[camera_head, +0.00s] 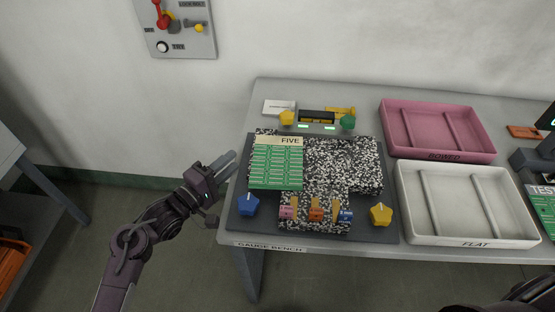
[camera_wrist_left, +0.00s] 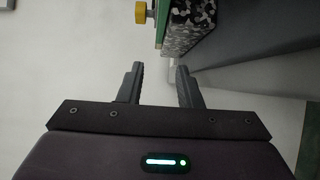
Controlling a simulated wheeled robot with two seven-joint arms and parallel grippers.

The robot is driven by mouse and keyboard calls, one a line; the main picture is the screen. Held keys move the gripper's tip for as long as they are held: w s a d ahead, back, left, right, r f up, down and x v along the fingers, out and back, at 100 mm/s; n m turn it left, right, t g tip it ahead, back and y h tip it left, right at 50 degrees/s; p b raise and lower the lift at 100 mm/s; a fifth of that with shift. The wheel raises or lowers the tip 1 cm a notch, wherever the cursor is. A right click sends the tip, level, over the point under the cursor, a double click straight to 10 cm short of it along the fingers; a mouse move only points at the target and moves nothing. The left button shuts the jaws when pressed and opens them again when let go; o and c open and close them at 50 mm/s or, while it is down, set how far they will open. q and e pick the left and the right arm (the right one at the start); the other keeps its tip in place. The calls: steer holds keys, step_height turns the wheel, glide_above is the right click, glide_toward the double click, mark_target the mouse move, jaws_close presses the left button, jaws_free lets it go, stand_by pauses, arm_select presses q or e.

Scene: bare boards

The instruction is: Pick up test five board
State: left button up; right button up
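The test five board (camera_head: 276,167) is a green circuit board with a cream strip marked FIVE. It lies on the left part of a black-and-white speckled block (camera_head: 342,160) on the gauge bench. In the left wrist view a green edge (camera_wrist_left: 161,22) shows beside the speckled block (camera_wrist_left: 190,25), ahead of the fingers. My left gripper (camera_head: 226,162) is just left of the board, at the bench's left edge, apart from it. Its fingers (camera_wrist_left: 158,85) are parted with nothing between them. My right gripper is not in view; a dark part shows at the bottom right corner.
Blue (camera_head: 248,204) and yellow (camera_head: 381,214) knobs stand at the dark mat's front corners. Small coloured blocks (camera_head: 316,213) sit along the front. A pink tray (camera_head: 389,126) and a white tray (camera_head: 408,207) lie to the right, both empty. A wall panel (camera_head: 178,45) hangs at upper left.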

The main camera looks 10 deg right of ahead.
arm_select(q)
jaws_close()
